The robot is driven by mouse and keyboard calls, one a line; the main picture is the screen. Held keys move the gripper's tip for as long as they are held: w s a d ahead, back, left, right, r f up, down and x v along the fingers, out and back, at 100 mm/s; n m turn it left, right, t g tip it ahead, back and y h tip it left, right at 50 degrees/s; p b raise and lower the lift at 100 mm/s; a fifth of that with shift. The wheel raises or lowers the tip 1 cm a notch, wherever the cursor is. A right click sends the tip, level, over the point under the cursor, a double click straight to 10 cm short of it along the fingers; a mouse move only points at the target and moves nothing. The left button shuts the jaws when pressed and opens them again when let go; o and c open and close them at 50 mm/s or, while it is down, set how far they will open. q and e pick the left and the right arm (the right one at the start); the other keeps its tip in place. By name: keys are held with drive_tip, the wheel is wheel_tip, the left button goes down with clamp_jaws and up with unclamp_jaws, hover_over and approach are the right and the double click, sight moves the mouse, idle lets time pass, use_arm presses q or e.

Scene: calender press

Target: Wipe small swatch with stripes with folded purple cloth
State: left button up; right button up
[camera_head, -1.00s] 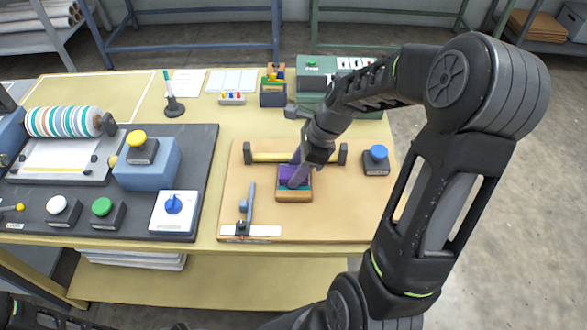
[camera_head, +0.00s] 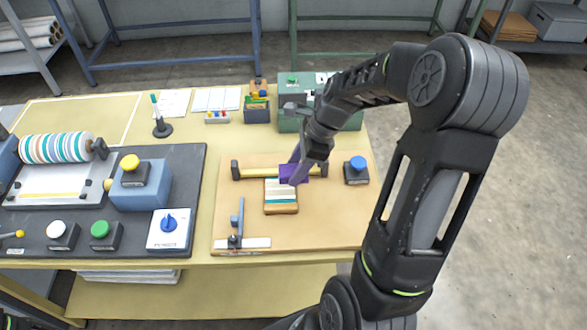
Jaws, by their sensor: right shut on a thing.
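The small striped swatch (camera_head: 280,196) lies on a small wooden block on the tan board, with white, teal and cream stripes showing. The folded purple cloth (camera_head: 288,174) is at the swatch's upper right edge and covers part of it. My right gripper (camera_head: 299,170) is shut on the purple cloth, reaching down from the upper right. Its fingertips are partly hidden by the cloth and the arm. I cannot tell how firmly the cloth touches the swatch.
A yellow bar between dark posts (camera_head: 250,173) stands just behind the swatch. A blue-topped button (camera_head: 357,170) is to the right, and a blue-handled lever with a white rule (camera_head: 238,222) is to the front left. The press with a striped roller (camera_head: 57,149) fills the left. The board's front right is clear.

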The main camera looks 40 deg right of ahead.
drive_tip(key=shift+r+p, duration=0.5)
drive_tip(key=shift+r, duration=0.4)
drive_tip(key=shift+f, duration=0.1)
